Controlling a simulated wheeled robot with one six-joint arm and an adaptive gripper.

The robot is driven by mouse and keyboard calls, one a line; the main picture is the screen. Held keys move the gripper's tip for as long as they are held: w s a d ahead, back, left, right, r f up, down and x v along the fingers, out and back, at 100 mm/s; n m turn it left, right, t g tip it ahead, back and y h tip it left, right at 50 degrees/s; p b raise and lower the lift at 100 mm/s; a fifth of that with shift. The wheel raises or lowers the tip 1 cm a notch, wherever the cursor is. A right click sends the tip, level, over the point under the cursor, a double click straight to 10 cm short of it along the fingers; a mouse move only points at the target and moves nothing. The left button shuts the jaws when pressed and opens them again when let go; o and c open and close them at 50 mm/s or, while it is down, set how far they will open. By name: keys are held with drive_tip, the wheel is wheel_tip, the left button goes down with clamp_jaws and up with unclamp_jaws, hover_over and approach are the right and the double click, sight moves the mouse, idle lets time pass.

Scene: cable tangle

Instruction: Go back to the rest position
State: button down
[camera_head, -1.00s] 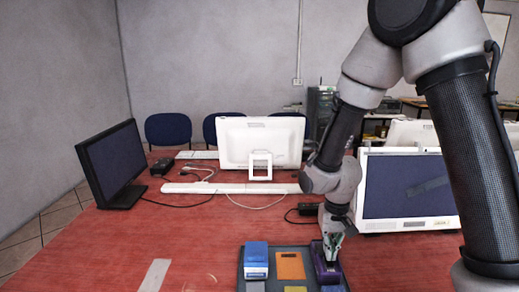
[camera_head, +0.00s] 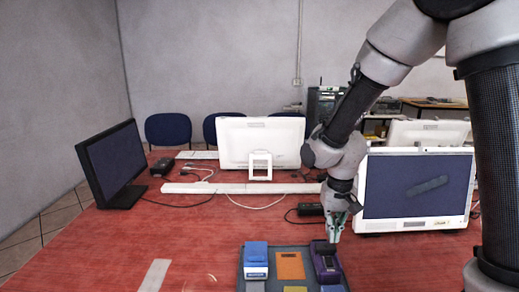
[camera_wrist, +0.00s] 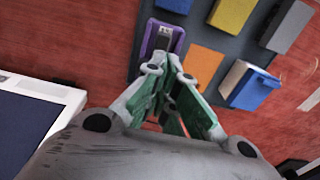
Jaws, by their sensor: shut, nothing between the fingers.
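My gripper (camera_head: 336,226) is above the red table, just over the far end of a purple block (camera_head: 325,262) on the dark tray. Its green-padded fingers (camera_wrist: 172,84) come together in the wrist view, and they are shut with nothing between them. In the wrist view the purple block (camera_wrist: 163,38) shows just beyond the fingertips, and it sits on the tray apart from my grip.
The dark tray (camera_head: 270,266) also bears a blue block (camera_head: 256,262) and an orange patch (camera_head: 290,265). A white-framed monitor (camera_head: 415,192) stands close to my arm on the right. White trunking (camera_head: 230,188), cables and other monitors lie behind. The left table front is mostly clear.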

drive_tip(key=shift+s+r, duration=0.1)
idle(0.3)
drive_tip(key=s+d+r+t, duration=0.4)
drive_tip(key=s+d+r, duration=1.2)
drive_tip(key=r, duration=0.3)
drive_tip(key=shift+s+d+r, duration=0.2)
drive_tip(key=shift+s+r, duration=0.1)
drive_tip(key=shift+s, duration=0.1)
drive_tip(key=shift+a, duration=0.1)
